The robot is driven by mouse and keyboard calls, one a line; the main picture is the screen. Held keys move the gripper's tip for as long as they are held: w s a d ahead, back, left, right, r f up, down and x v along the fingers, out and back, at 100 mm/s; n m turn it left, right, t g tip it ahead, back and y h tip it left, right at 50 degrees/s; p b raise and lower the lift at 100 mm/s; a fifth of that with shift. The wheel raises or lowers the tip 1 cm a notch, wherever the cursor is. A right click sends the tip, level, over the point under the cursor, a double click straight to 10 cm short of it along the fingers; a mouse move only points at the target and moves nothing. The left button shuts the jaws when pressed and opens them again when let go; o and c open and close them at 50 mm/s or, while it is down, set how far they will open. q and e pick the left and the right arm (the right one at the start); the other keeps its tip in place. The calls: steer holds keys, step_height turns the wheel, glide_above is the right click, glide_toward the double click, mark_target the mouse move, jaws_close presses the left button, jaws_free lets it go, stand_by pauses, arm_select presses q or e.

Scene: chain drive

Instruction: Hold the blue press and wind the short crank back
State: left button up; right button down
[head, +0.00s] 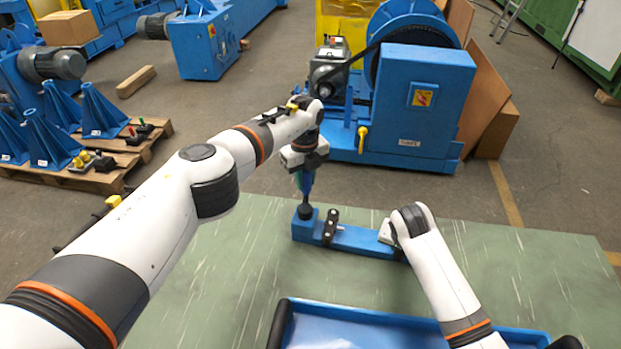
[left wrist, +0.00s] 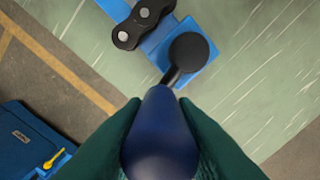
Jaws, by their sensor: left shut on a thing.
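My left gripper (head: 305,178) is shut on the blue handle of the press, which it holds upright over the left end of a blue base (head: 358,238) on the bench. In the left wrist view the blue press (left wrist: 160,135) sits between dark green fingers. Its black shaft runs to a round black end (left wrist: 190,52) over the base; whether they touch is hard to tell. A black chain link piece (head: 331,227) stands on the base just right of the press. My right gripper (head: 386,234) is at the base's right end, its fingers hidden. I cannot make out the short crank.
The green bench top (head: 240,235) is clear around the base. A blue tray (head: 400,312) lies at the front edge. Beyond the bench stands a large blue machine (head: 415,110) with a yellow handle. Pallets (head: 95,170) with blue stands are on the floor at left.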

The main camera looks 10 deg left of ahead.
steer(key=shift+d, duration=0.15)
arm_select(q)
steer(key=shift+s+a+n, duration=0.4)
steer(key=shift+a+n, duration=0.2)
steer(key=shift+n, duration=1.1)
steer(key=shift+s+a+n, duration=0.4)
steer(key=shift+a+n, duration=0.15)
steer(key=shift+n, duration=1.15)
steer(key=shift+s+a+n, duration=0.4)
steer(key=shift+a+n, duration=0.2)
steer(key=shift+n, duration=1.1)
steer(key=o, duration=1)
step_height(320, 180, up, 12)
